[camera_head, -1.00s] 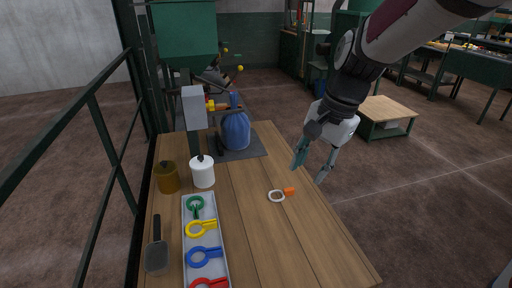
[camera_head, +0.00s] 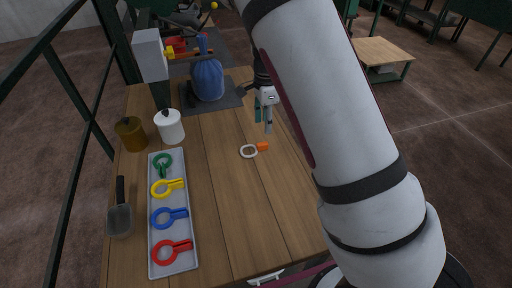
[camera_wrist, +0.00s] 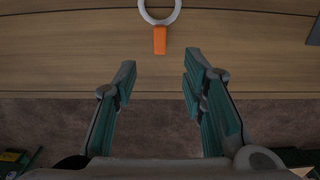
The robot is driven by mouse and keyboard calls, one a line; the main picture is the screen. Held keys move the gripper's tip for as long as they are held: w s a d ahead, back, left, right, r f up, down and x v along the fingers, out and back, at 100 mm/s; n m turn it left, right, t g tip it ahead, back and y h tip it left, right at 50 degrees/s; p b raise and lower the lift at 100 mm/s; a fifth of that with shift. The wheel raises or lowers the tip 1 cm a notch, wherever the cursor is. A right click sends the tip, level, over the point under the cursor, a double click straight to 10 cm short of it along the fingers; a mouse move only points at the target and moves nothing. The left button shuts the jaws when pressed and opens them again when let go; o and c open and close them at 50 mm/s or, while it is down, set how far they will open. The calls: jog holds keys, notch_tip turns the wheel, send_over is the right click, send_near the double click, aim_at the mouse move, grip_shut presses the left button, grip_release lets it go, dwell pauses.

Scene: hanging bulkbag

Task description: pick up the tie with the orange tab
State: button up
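The tie with the orange tab (camera_head: 249,151) lies flat on the wooden table, apart from the tray. It is a white ring with a short orange tab (camera_head: 263,146) pointing right. In the wrist view the orange tab (camera_wrist: 160,40) is at the top middle, pointing down towards my gripper, with the ring partly cut off by the top edge. My gripper (camera_head: 264,126) is above the table just beyond the tie in the head view. In the wrist view my gripper (camera_wrist: 162,80) has its fingers spread, with nothing between them.
A grey tray (camera_head: 156,247) holds green, yellow, blue and red ties. A scoop (camera_head: 120,217), a brown jar (camera_head: 131,134) and a white jar (camera_head: 170,127) stand left. A blue bag (camera_head: 207,79) sits on a dark mat at the back. Table around the tie is clear.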

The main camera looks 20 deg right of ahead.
aim_at(263, 143)
notch_tip(263, 143, down, 10)
jog(key=shift+a+r, duration=0.15)
jog(key=shift+r, duration=0.05)
dwell(0.3)
jog(key=shift+c, duration=0.5)
jog(key=c, duration=0.8)
